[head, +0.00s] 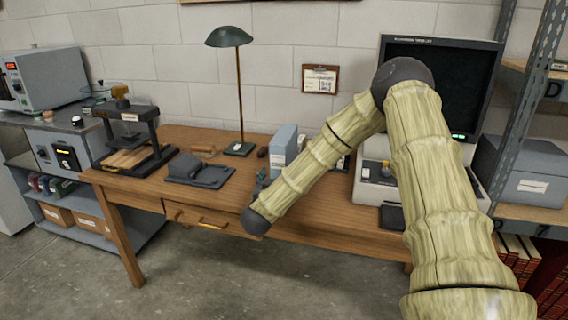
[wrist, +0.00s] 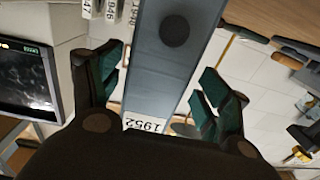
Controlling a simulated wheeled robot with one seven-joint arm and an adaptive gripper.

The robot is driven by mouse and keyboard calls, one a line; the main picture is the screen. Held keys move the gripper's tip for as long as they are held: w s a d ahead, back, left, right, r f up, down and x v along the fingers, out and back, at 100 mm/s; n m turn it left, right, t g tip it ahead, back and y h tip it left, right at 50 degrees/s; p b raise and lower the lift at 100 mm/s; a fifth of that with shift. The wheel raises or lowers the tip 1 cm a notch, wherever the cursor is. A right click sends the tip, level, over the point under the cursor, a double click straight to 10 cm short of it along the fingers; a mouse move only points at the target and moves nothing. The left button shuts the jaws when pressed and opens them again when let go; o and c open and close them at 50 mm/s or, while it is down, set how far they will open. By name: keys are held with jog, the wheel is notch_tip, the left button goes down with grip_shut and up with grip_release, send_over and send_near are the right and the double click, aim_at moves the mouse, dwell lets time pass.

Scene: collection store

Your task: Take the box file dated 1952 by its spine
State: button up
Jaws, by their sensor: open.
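The box file dated 1952 (wrist: 165,85) is grey-blue, with a dark round finger hole and a white label reading 1952, upside down in the wrist view. A grey-blue box file (head: 286,143) stands upright on the desk in the head view, probably the same one; its date is not readable there. My gripper (wrist: 162,88) is open, with a green-padded finger on each side of the 1952 spine. Gaps show between the pads and the file. In the head view my gripper (head: 262,180) is small and partly hidden by my arm, in front of the file.
Other labelled files (wrist: 108,10) stand near the 1952 file in the wrist view. A metal shelf (head: 528,90) stands at right.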

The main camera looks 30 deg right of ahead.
jog(key=shift+r+x, duration=0.15)
jog(key=shift+x, duration=1.1)
jog(key=shift+r+x, duration=0.15)
jog(key=shift+x, duration=1.1)
jog(key=shift+s+d+r, duration=0.1)
jog(key=shift+s+d, duration=0.05)
jog(key=c, duration=1.4)
